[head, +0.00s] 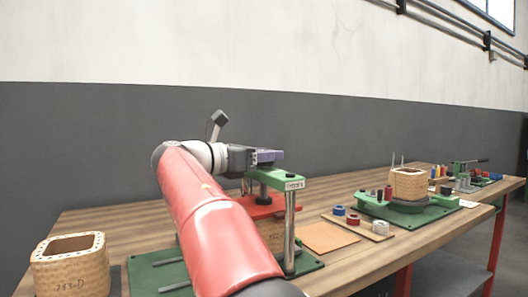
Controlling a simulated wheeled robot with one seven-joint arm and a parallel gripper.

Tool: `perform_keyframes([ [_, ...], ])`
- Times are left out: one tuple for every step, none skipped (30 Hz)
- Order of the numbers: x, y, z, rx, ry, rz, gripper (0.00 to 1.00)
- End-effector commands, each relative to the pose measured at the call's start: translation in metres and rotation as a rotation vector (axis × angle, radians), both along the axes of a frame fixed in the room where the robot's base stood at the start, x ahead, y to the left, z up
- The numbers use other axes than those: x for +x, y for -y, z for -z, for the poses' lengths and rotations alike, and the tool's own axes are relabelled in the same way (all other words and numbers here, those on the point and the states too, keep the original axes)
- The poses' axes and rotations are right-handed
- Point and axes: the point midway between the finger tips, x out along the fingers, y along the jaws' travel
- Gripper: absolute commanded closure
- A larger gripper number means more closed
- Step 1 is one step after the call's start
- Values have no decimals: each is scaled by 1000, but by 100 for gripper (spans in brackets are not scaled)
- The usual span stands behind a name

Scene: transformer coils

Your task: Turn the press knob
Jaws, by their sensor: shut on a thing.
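The press stands left of the middle in the head view, with a green top beam (291,182), a silver column (290,235) and a red plate (257,208) below the beam. My gripper (268,156) reaches over the beam from the left, with its purple-grey fingers just above it. It is shut on the press knob at the top of the press. The knob is mostly hidden by the fingers, so its angle cannot be told. My red arm hides the left part of the press.
A woven-textured coil block (70,265) stands at the front left. A wooden board with small spools (359,228) lies right of the press. Beyond it, another coil former (408,184) sits on a green fixture (420,215). The wooden table (350,270) is bare at the front right.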

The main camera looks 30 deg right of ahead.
Motion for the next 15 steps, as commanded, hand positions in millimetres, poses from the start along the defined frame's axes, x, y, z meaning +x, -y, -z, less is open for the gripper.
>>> perform_keyframes([
  [0,0,0,-1,1,0,76],
  [0,0,0,-1,1,0,51],
  [0,0,0,-1,1,0,46],
  [0,0,0,0,1,0,42],
  [0,0,0,0,1,0,38],
  [0,0,0,0,1,0,32],
  [0,0,0,0,1,0,32],
  [0,0,0,0,1,-1,32],
  [0,0,0,0,1,-1,32],
  [0,0,0,0,1,-1,32],
  [0,0,0,0,1,-1,32],
  [0,0,0,0,1,-1,32],
  [0,0,0,0,1,-1,32],
  [0,0,0,0,1,-1,32],
  [0,-2,0,0,1,-2,32],
])
